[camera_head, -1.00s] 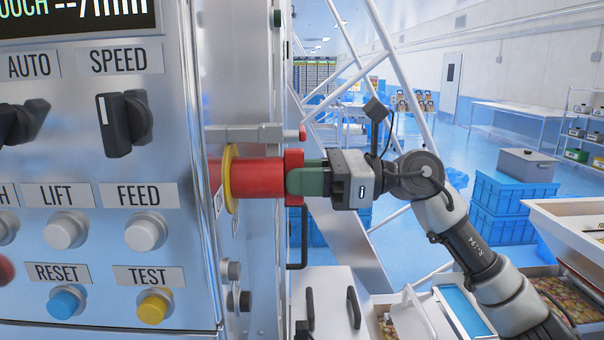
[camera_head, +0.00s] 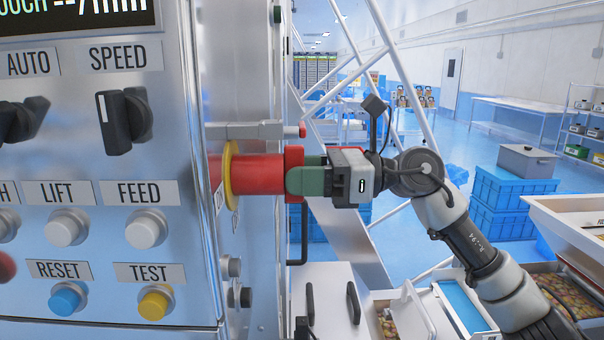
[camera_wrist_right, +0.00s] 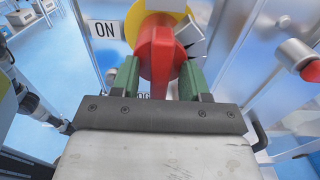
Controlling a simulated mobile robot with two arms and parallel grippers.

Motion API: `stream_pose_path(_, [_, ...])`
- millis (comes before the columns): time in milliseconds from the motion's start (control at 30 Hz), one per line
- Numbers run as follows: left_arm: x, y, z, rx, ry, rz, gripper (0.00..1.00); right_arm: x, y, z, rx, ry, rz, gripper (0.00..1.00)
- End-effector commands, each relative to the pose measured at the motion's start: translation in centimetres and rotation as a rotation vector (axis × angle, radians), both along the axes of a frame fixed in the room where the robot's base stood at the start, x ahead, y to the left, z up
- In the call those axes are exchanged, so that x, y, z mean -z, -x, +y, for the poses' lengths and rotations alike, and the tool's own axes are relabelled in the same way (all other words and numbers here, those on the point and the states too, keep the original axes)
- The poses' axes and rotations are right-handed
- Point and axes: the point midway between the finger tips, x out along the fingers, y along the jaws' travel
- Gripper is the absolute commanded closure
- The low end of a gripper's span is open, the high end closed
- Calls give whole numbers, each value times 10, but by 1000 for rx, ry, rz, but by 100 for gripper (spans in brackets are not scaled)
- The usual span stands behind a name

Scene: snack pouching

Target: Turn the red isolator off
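The red isolator (camera_head: 262,174) sticks out from the right side wall of the steel control cabinet, with a yellow ring at its base. Its red handle (camera_wrist_right: 157,50) faces my right wrist camera. My right gripper (camera_head: 310,180) has green fingers and is level with the handle. In the wrist view the fingers (camera_wrist_right: 157,82) stand on either side of the handle, with small gaps showing, so it looks open around it. An ON label (camera_wrist_right: 105,28) shows left of the isolator; another label below is mostly hidden. My left gripper is not in view.
The cabinet's front panel (camera_head: 100,270) with knobs and buttons fills the left. A grey bar with a red tip (camera_head: 302,132) juts out just above the isolator. White diagonal struts (camera_head: 408,70) stand behind my right gripper. Blue crates (camera_head: 512,190) stand at right.

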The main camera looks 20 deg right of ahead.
Motion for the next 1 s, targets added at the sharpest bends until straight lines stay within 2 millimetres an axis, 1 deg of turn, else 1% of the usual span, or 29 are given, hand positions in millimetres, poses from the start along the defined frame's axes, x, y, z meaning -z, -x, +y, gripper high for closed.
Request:
stream_pose_path(233, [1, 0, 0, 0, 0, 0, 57, 0, 0, -1, 1, 0, -3, 55])
stream_pose_path(333, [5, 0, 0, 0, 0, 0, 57, 1, 2, -8, 3, 1, -3, 55])
stream_pose_path(467, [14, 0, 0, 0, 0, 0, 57, 4, 8, -29, 5, 1, -4, 55])
stream_pose_path(700, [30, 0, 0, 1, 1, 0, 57, 3, 21, -76, 5, 1, -2, 55])
stream_pose_path(833, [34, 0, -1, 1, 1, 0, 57, 2, 26, -94, 3, 0, 0, 55])
stream_pose_path(1000, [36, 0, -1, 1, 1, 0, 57, 1, 29, -103, 0, 0, -1, 55])
